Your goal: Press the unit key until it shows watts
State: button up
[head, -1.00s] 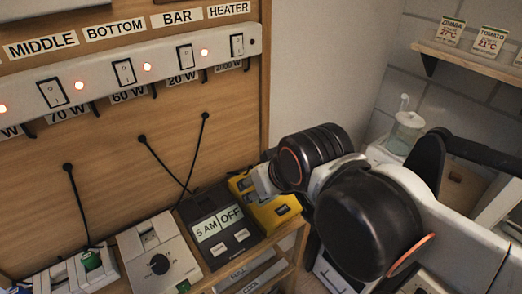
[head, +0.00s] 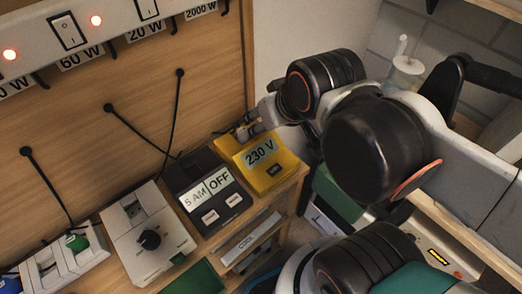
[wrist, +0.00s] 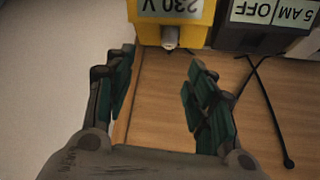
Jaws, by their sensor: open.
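The yellow meter (head: 268,166) stands on the shelf at the right end of a row of devices. Its display reads 230 V in the head view. A small dark key (head: 274,170) sits below the display on its face. In the wrist view the meter (wrist: 150,30) is at the top, upside down, with a grey round part (wrist: 170,37) at its near edge. My gripper (head: 246,131) is at the meter's back edge in the head view, partly hidden by my wrist. In the wrist view my gripper (wrist: 162,62) has its fingers wide apart, with nothing between them.
A dark timer (head: 207,193) reading 5 AM and OFF stands left of the meter, with a white dial box (head: 150,240) beyond it. Black cords (head: 178,115) hang on the wooden back panel. A switch strip (head: 110,25) runs above. A wall is at the right.

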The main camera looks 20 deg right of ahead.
grip_shut()
dwell(1.4)
